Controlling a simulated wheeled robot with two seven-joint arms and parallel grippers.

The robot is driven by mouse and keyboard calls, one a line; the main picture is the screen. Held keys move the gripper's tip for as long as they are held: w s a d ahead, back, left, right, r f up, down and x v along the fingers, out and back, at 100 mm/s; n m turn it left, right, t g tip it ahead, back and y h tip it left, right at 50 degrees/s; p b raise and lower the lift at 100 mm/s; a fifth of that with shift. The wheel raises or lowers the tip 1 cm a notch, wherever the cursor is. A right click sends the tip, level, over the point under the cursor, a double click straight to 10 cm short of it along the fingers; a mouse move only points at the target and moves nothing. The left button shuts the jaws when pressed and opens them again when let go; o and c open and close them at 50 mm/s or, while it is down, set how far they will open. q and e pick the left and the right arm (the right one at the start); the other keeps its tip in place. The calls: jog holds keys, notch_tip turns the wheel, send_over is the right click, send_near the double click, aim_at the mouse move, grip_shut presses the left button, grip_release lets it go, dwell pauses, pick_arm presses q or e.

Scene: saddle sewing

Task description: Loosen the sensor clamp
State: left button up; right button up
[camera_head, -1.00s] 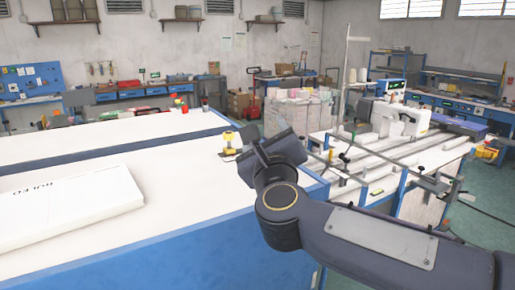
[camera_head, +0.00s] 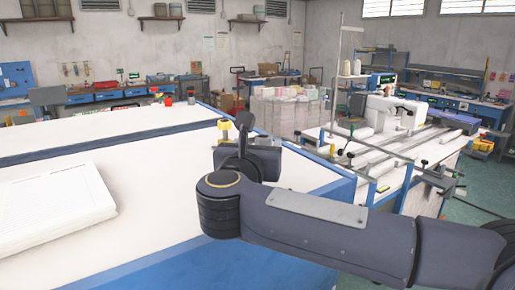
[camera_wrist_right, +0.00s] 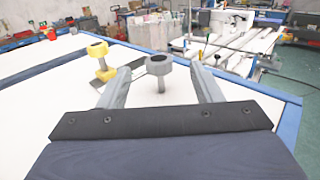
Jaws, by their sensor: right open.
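A grey clamp knob (camera_wrist_right: 161,68) with a dark hole in its top stands upright on a stem in the right wrist view. A yellow clamp-like piece (camera_wrist_right: 102,62) with a dark ring on top is just left of it. I cannot tell which part is the sensor clamp. My right gripper (camera_wrist_right: 160,80) is open, with one finger on each side of the grey knob and visible gaps between. In the head view the yellow piece (camera_head: 226,128) shows behind my right gripper (camera_head: 243,130), whose fingers are hard to make out. My left gripper is not in view.
A white table (camera_head: 150,178) with a blue edge spreads beneath my right arm. A sewing machine (camera_head: 385,112) stands on a railed bench at the right. The table's middle is largely clear.

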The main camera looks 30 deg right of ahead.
aim_at(262, 138)
jog(key=shift+w+f, duration=0.25)
jog(key=shift+f, duration=0.4)
jog(key=p+x, duration=0.1)
jog(key=x, duration=0.5)
jog(key=shift+w+d+r+p, duration=0.15)
jog(key=shift+w+d+p, duration=0.05)
jog(key=shift+w+p, duration=0.1)
jog(key=shift+w+d, duration=0.4)
jog(key=shift+w, duration=0.05)
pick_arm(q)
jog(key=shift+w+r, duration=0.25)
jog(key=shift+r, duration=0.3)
pick_arm(e)
jog(key=c, duration=1)
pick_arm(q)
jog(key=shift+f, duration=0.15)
